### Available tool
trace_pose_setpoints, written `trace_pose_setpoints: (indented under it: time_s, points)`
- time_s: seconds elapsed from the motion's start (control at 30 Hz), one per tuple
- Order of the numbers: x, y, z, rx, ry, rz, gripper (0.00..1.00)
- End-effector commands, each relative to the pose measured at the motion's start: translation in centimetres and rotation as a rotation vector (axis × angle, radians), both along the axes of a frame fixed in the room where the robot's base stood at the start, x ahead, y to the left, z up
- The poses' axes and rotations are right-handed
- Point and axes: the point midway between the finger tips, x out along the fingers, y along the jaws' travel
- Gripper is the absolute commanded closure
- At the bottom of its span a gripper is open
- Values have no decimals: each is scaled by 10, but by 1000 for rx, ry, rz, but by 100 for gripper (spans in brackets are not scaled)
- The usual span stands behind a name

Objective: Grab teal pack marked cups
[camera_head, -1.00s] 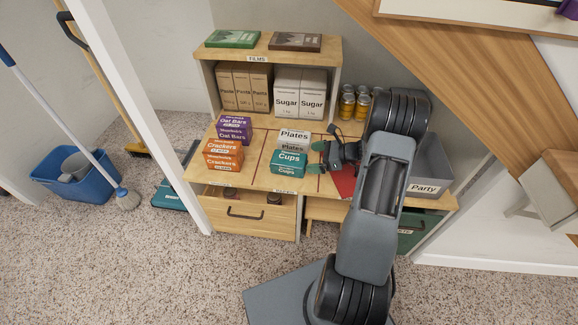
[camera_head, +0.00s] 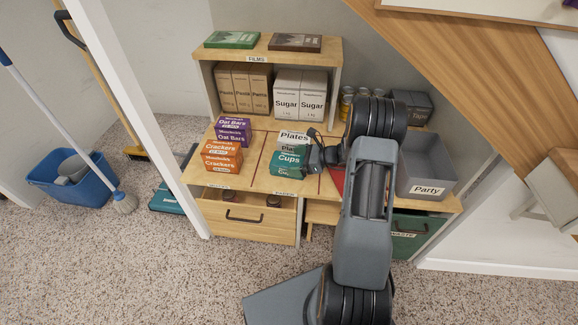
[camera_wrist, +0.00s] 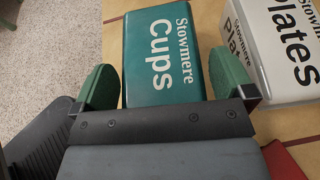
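White Plates packs (camera_wrist: 278,45) sit close beside the right finger. Orange Crackers boxes (camera_head: 222,156) and purple Oat Bars boxes (camera_head: 233,130) stand to the left. A grey Party bin (camera_head: 425,188) stands right of my arm.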

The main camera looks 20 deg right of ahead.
Motion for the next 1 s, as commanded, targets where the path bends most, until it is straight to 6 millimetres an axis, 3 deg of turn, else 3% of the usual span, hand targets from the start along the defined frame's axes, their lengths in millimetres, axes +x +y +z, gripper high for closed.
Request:
trace_pose_setpoints:
  time_s: [0.43,0.77,1.0]
  points:
    - [0,0,0,0,0,0,43]
    - [0,-1,5,-1,-1,-1,43]
    - [0,-1,35,-2,-4,0,43]
